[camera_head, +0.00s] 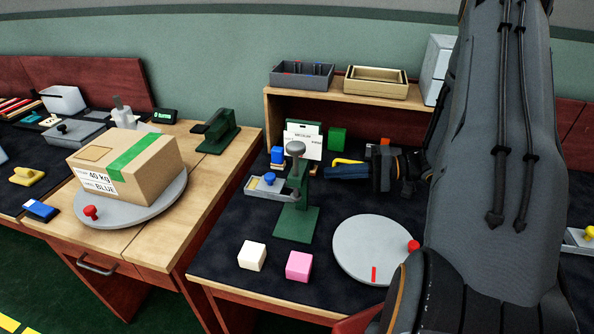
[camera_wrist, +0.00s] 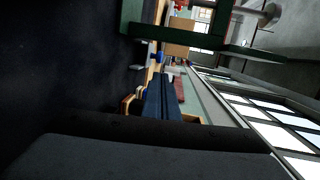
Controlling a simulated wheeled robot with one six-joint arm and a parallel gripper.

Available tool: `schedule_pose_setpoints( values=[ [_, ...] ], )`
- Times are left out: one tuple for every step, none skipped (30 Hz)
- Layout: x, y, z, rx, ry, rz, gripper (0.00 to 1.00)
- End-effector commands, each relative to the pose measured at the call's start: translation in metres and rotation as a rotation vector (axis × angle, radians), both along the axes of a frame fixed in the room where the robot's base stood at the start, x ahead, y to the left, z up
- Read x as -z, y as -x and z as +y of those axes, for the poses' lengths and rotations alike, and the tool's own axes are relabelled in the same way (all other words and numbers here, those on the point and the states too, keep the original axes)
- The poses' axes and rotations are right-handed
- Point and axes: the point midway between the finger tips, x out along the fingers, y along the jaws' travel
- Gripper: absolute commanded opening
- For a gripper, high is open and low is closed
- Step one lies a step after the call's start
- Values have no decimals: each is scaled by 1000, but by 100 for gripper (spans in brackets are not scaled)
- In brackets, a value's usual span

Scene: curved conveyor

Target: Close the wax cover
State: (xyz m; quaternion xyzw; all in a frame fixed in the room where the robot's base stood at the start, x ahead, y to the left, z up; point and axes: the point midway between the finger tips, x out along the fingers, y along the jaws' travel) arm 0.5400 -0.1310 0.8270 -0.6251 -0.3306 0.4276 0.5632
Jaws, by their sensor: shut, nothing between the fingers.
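A grey tray with a blue knob (camera_head: 268,187) sits beside the green press stand (camera_head: 296,224) on the dark table mat. I cannot tell for sure which part is the wax cover; a shallow grey box with a dark knob (camera_head: 76,132) also stands on the far left table. My gripper (camera_head: 330,172) is shut and empty, pointing left just right of the press column, above the mat. In the wrist view my gripper (camera_wrist: 160,82) also shows, with the green press frame (camera_wrist: 185,33) ahead. The gap between fingertips and press is hard to judge.
A white cube (camera_head: 252,256), a pink cube (camera_head: 299,266) and a round grey turntable (camera_head: 365,250) with a red knob are in front. A card holder (camera_head: 303,140) and green cube (camera_head: 337,138) stand behind. A cardboard box (camera_head: 128,165) sits on the left turntable.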

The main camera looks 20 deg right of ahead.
Motion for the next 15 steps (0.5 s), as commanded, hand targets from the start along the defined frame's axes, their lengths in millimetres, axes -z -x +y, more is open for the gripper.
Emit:
schedule_pose_setpoints(
  values=[
    [0,0,3,-3,-5,3,0],
    [0,-1,6,-4,-6,4,0],
    [1,-3,10,-4,-6,3,0],
    [1,-5,14,-3,-6,2,0],
    [2,-7,18,-3,-6,2,0],
    [3,-9,25,-4,-5,2,0],
    [4,-12,30,-4,-5,2,0],
    [5,-14,35,-4,-5,3,0],
    [6,-18,43,-4,-5,3,0],
    [7,-20,48,-4,-4,3,0],
    [8,-23,54,-5,-3,3,0],
    [9,-26,61,-5,-4,1,0],
    [10,-29,67,-6,-3,2,0],
    [11,-31,72,-6,-3,1,0],
    [12,-35,79,-6,-3,2,0]
  ],
)
